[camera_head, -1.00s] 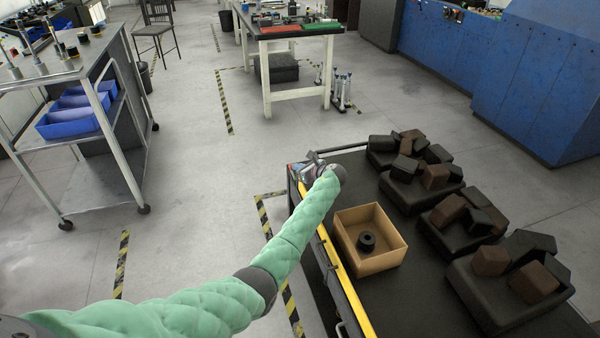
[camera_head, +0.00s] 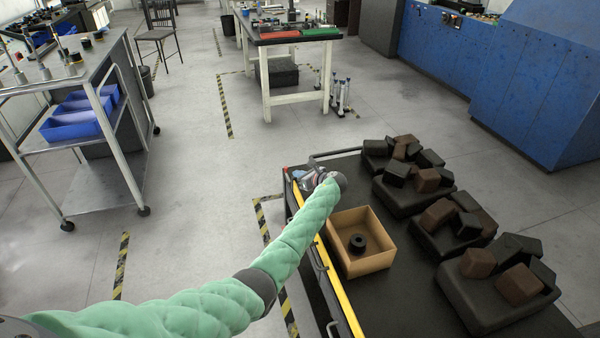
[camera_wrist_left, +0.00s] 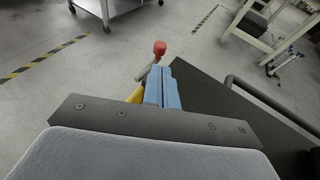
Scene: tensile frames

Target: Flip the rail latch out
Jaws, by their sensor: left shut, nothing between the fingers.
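The rail latch shows as a red knob on a short grey lever (camera_wrist_left: 159,49) in the left wrist view, just beyond my fingertips. In the head view only a small bit of red (camera_head: 286,169) shows at the far left corner of the black cart. The yellow rail (camera_head: 338,275) runs along the cart's left edge. My left gripper (camera_wrist_left: 161,72) has its blue fingers together and empty, with the knob just past the tips; I cannot tell if they touch the lever. In the head view the gripper (camera_head: 304,179) is above that corner, partly hidden by its wrist. My right gripper is not in view.
The black cart (camera_head: 395,310) carries an open tan box (camera_head: 362,264) with a black ring (camera_head: 357,243) in it, and several dark trays of blocks (camera_head: 455,300) to the right. A dark handle bar (camera_head: 335,154) crosses its far end. Floor left of it is clear.

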